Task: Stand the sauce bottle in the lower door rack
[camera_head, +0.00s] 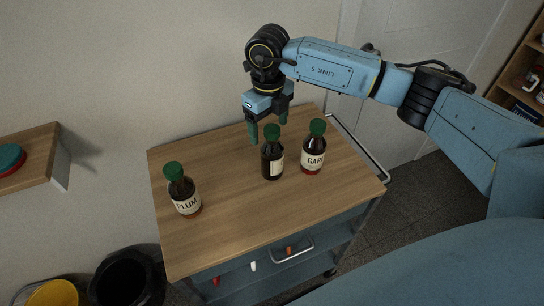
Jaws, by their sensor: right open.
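Three dark sauce bottles with green caps stand upright on a wood-topped trolley (225,235). The left bottle (184,192) has a label reading "PLUM". The middle bottle (272,157) has its label turned to the side, so I cannot read it. The right bottle (313,151) has a label that starts "GAR". My right gripper (268,133) is open and points down, just behind and above the middle bottle, with green-tipped fingers near its cap. Whether it touches the cap I cannot tell. My left gripper and the door rack are not in view.
The trolley has a metal handle (358,148) at its right and a drawer with a handle below the front edge. A wooden wall shelf (35,147) juts in at left. Black and yellow bins stand on the floor at lower left. Open shelving (525,75) is at far right.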

